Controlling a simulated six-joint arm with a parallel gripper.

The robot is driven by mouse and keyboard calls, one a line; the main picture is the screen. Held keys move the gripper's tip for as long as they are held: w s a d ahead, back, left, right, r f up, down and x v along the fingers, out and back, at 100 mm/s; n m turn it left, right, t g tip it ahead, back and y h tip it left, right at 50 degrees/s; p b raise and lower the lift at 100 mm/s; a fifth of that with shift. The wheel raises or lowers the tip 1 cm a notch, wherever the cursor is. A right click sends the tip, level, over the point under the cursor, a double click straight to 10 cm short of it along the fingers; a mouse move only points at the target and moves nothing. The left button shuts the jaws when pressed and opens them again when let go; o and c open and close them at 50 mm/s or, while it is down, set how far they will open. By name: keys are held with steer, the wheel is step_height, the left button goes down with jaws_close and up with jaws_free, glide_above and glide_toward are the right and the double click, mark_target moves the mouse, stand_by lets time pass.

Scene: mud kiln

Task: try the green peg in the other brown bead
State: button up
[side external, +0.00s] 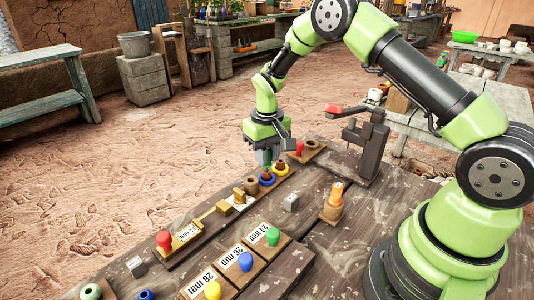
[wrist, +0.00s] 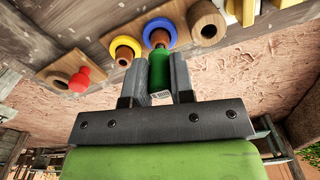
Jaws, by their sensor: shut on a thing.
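My gripper (side external: 268,160) points down at the far end of the long wooden board. In the wrist view my gripper (wrist: 159,80) is shut on a green peg (wrist: 158,68). Two brown beads stand in rings: one in the blue ring (wrist: 160,24), in line with the peg's tip, and one in the yellow ring (wrist: 126,43), just left of it. The side view also shows the blue ring (side external: 267,181) and the yellow ring (side external: 282,169). I cannot tell whether the peg touches or enters the bead in the blue ring.
A tan bead (wrist: 206,24) lies beside the blue ring. A red peg (side external: 299,148) stands by a holed wooden block. Blocks with green, blue and yellow knobs and size cards (side external: 229,258) are nearer. A dark clamp stand (side external: 365,140) rises at right.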

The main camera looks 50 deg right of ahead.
steer(key=shift+r, duration=0.1)
steer(key=shift+r, duration=2.2)
